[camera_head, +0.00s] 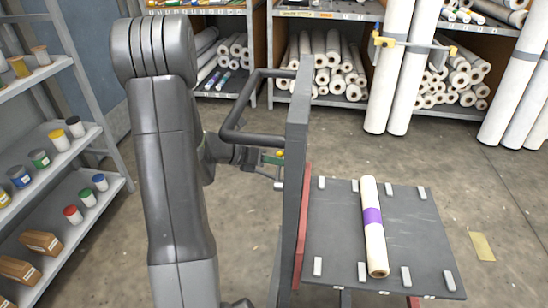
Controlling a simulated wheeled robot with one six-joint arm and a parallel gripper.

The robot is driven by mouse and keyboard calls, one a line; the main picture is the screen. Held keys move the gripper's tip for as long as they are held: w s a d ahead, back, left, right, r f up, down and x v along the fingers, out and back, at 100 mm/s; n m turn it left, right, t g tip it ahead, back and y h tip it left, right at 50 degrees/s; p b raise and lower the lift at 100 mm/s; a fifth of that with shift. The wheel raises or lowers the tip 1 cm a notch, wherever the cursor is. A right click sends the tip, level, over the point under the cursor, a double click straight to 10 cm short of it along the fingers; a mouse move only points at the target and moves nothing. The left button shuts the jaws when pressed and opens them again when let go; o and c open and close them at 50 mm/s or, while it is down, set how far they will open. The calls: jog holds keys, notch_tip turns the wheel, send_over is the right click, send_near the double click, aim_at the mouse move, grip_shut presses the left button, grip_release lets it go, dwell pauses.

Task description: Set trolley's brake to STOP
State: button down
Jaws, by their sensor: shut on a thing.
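The trolley has a grey upright panel (296,150), a dark push handle (245,137) on its left and a flat grey deck (405,240) on its right. A cream roll with a purple band (373,225) lies on the deck between small grey blocks. The fingertips are small and partly hidden, and no STOP marking is readable.
A shelf (62,165) with coloured pots and cardboard boxes stands at left. Racks of pale rolls (335,65) line the back, with tall upright rolls (388,70) in front. A yellowish sheet (482,246) lies on the floor at right. Floor between trolley and racks is mostly clear.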

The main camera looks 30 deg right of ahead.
jog(key=c, duration=1.5)
grip_release()
jog(key=p+v, duration=0.1)
jog(key=v, duration=1.2)
jog(key=shift+w+a+r, duration=0.1)
jog(key=shift+w+a, duration=0.05)
jog(key=shift+a, duration=0.15)
jog(key=b+x, duration=0.1)
jog(key=x, duration=1.2)
jog(key=shift+d+b, duration=0.3)
jog(key=shift+d, duration=0.05)
